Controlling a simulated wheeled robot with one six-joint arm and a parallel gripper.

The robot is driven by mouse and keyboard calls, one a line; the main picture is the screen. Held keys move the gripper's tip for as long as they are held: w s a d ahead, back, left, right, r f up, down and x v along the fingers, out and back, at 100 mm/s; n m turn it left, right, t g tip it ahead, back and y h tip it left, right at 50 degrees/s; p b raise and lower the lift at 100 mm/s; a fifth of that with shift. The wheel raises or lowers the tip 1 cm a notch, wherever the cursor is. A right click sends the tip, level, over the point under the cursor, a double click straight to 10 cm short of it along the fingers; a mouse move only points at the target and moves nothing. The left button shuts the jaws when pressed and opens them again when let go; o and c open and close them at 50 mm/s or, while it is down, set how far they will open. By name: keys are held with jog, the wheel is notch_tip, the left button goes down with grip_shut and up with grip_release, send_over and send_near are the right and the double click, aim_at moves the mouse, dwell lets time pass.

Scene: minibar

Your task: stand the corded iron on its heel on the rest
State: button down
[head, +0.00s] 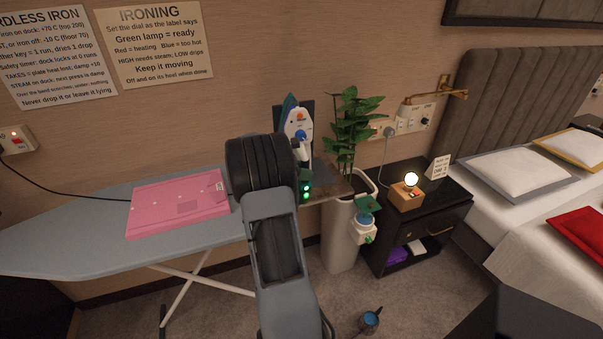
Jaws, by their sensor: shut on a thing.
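The iron (298,121), white and blue with an orange mark, is near the right end of the ironing board (60,228). It is upright with its pointed tip up. A dark upright plate (279,113) shows behind it, at the rest (330,186). My gripper (303,154) is shut on the iron at its handle side. My wrist hides part of the iron's lower side, so I cannot tell whether its heel touches the rest. A black cord (70,190) runs from the wall at left onto the board; its far end is hidden.
A pink folded cloth (178,204) lies on the board. A leafy plant (353,125) in a tall white planter (340,240) stands close right of the rest. A black nightstand (415,227) with a lit lamp (410,180) is beyond. A small can (370,320) is on the floor.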

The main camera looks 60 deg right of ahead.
jog(key=shift+f, duration=0.3)
dwell(0.4)
jog(key=c, duration=0.8)
grip_release()
jog(key=shift+f, duration=0.25)
jog(key=v, duration=1.4)
jog(key=shift+d+b, duration=0.1)
jog(key=shift+b, duration=0.25)
